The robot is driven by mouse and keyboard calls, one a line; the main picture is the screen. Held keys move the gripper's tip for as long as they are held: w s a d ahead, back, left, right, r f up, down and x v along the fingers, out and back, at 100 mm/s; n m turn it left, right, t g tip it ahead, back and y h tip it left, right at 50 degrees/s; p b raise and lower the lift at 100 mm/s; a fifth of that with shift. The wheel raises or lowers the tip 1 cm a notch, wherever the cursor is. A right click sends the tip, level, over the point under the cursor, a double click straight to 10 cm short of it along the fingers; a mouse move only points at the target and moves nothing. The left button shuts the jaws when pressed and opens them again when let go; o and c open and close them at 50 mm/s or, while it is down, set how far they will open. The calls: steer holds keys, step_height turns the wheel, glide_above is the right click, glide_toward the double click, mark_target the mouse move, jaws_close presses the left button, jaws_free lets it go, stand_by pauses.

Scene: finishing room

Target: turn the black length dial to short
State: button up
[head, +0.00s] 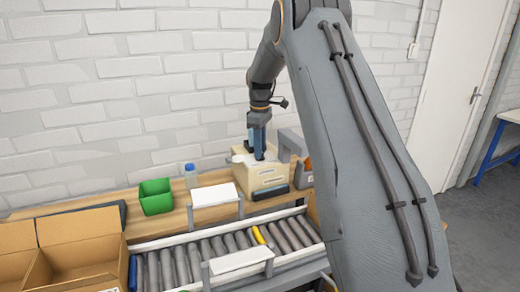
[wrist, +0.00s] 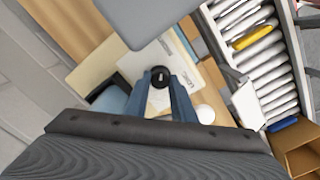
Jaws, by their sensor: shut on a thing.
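The black length dial (wrist: 160,74) shows in the wrist view as a round knob with a light mark on its face. It sits on the top of a cream machine (wrist: 90,66), which stands on the wooden bench in the head view (head: 262,178). My gripper (wrist: 161,84) is shut on the dial, with one blue finger on each side of it. In the head view my gripper (head: 257,150) points down at the machine's top, and the dial is hidden there. I cannot read the setting by the dial.
A roller conveyor (head: 190,262) with one yellow roller runs in front of the bench. A green bin (head: 155,196), a blue-capped bottle (head: 190,176) and a white sloped panel (head: 214,195) stand left of the machine. Open cardboard boxes (head: 80,250) are at the left.

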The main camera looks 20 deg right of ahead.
steer(key=shift+r, duration=0.1)
jaws_close()
steer(key=o, duration=1.1)
jaws_free()
steer(key=shift+c, duration=0.2)
step_height(320, 180, up, 8)
steer(key=shift+f+b, duration=0.15)
steer(key=shift+b, duration=0.95)
